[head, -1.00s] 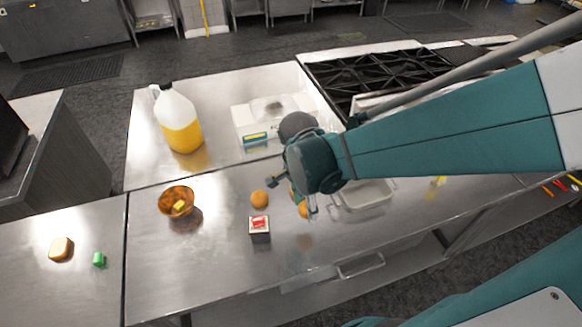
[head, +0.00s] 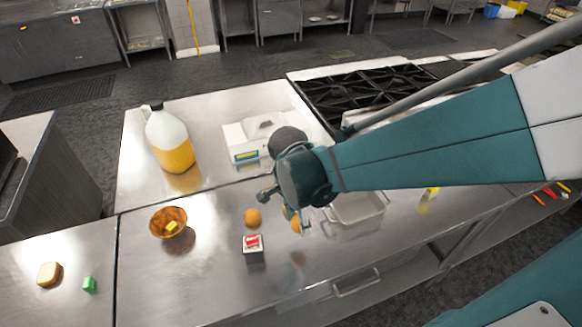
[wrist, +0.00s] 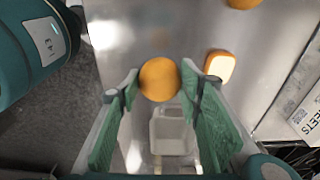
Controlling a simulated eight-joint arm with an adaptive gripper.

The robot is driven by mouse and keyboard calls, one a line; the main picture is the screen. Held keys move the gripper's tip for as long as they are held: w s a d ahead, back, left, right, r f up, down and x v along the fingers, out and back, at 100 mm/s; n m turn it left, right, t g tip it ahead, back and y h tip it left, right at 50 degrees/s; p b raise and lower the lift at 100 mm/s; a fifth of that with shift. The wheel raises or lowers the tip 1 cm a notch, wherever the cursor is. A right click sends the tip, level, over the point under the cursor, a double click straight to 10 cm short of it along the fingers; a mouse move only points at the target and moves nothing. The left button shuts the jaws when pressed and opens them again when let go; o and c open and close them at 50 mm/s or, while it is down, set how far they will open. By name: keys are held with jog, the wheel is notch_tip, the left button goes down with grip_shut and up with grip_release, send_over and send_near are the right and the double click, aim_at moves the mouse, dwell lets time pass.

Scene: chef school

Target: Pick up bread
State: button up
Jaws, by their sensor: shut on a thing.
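My gripper (wrist: 160,82) points down over the steel counter, its two green-padded fingers closed on a round orange thing (wrist: 159,79). That thing also shows beside the gripper in the head view (head: 296,226), partly hidden. I cannot tell whether it is lifted. A bread-like piece with a pale face and brown crust (wrist: 220,66) lies just right of the fingers in the wrist view, outside the grip. In the head view, a similar pale slice with a brown edge (head: 49,274) lies on the counter at far left.
A jug (head: 168,138) and white box (head: 240,148) stand behind.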

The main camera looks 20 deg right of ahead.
jog(key=shift+w+r, duration=0.1)
jog(key=shift+w, duration=1.55)
send_over(297, 235)
jog(key=shift+a+f, duration=0.2)
jog(key=shift+f, duration=2.75)
jog(key=shift+f+b, duration=0.5)
jog(key=shift+f, duration=1.55)
jog(key=shift+f, duration=0.15)
